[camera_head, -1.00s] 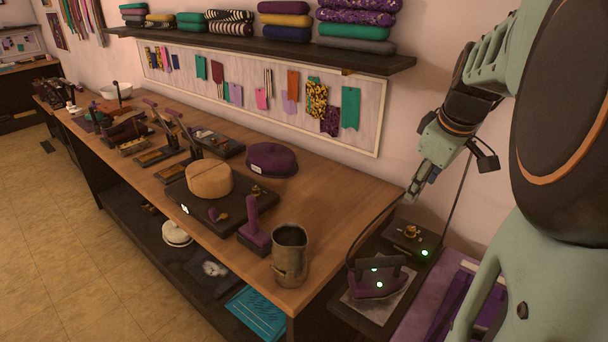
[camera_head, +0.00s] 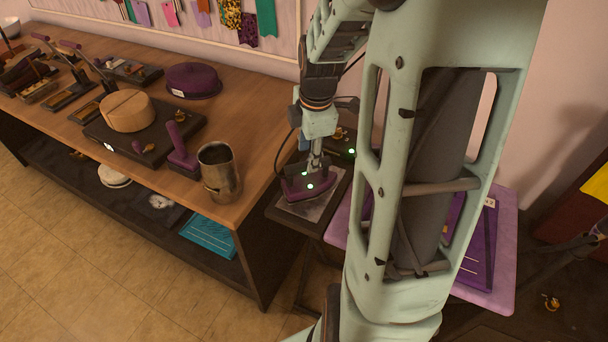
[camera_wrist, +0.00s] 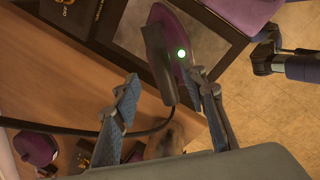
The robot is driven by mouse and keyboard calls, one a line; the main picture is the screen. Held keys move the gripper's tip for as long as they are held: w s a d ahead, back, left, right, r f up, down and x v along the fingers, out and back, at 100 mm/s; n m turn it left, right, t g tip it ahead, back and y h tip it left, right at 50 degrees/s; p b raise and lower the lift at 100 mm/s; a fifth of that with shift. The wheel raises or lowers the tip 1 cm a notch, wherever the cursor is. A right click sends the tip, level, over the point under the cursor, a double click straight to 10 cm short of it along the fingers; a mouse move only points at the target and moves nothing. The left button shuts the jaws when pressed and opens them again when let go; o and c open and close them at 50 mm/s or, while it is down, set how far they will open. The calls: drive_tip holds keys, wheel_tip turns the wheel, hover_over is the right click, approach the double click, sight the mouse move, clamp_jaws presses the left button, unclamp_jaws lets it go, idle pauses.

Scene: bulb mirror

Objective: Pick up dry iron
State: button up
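The dry iron (camera_head: 300,188) has a purple body, a dark handle and a green light. It sits on a pale metal plate (camera_head: 322,207) on the small dark stand beside the wooden table. In the wrist view the iron (camera_wrist: 180,42) shows from above, with its dark handle (camera_wrist: 155,58) just ahead of the fingertips. My gripper (camera_wrist: 165,76) is open, one finger to each side of the handle's near end, with nothing held. In the head view my gripper (camera_head: 315,160) is directly above the iron and partly hides its handle; contact cannot be told.
A dark box (camera_head: 345,140) with a green light is behind the iron. A metal pitcher (camera_head: 219,175) and a purple-handled tool (camera_head: 181,150) stand on the wooden table (camera_head: 255,150) to the left. A dark cord (camera_wrist: 90,130) runs past my fingers. A lavender board (camera_head: 505,250) is to the right.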

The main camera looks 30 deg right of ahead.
hover_over(313, 175)
drive_tip(key=a, duration=0.2)
drive_tip(key=shift+s+d+f, duration=0.1)
drive_tip(key=shift+s+f, duration=0.1)
drive_tip(key=shift+f, duration=1.15)
drive_tip(key=shift+s+d+f, duration=0.1)
drive_tip(key=shift+s+f, duration=0.1)
drive_tip(key=shift+f, duration=1.15)
drive_tip(key=shift+c, duration=0.3)
clamp_jaws()
drive_tip(key=shift+r, duration=0.1)
